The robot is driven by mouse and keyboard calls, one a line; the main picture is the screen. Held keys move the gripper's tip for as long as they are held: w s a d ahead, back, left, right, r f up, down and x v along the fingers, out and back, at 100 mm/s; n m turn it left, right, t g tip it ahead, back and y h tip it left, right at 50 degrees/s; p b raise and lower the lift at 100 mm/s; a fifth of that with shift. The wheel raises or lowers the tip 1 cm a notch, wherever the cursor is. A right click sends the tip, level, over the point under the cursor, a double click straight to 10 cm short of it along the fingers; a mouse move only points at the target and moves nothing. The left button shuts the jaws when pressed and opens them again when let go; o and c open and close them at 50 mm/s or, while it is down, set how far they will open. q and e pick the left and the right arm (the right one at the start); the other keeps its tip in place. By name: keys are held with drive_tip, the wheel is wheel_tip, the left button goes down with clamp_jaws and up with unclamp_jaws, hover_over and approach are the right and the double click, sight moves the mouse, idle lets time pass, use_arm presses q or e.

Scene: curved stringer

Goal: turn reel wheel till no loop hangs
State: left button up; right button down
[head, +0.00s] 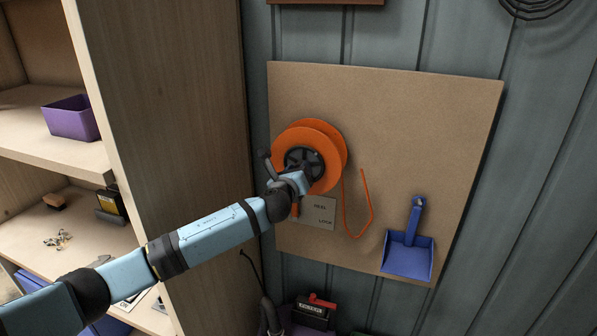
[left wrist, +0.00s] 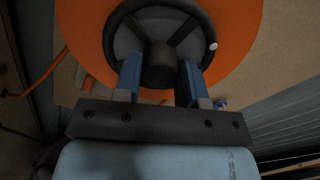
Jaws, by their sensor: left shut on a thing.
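An orange reel (head: 330,140) with a dark spoked wheel (head: 300,157) at its centre is mounted on a brown board. My left gripper (head: 297,176) reaches it from the lower left. In the left wrist view the wheel (left wrist: 124,22) shows close up, and my fingers stand on either side of its black central hub (left wrist: 160,65), shut on it. A loop of orange cord (head: 371,205) hangs to the right of the reel, its bottom well below the rim. Orange cord (left wrist: 42,78) also shows at left in the left wrist view. My right gripper is not in view.
The board (head: 430,120) also carries a labelled plate (head: 318,214) under the reel and a blue dustpan (head: 408,255) at lower right. A wooden shelf unit (head: 165,110) with a purple bin (head: 72,119) stands left, beside my arm.

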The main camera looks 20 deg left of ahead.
use_arm(q)
drive_tip(key=o, duration=0.9)
drive_tip(key=s+b, duration=0.1)
drive_tip(key=s, duration=0.3)
drive_tip(key=s+b, duration=0.1)
drive_tip(key=s, duration=0.4)
drive_tip(key=s+b, duration=0.1)
drive_tip(key=s, duration=0.3)
drive_tip(key=shift+s+a, duration=0.25)
drive_tip(key=shift+s, duration=0.15)
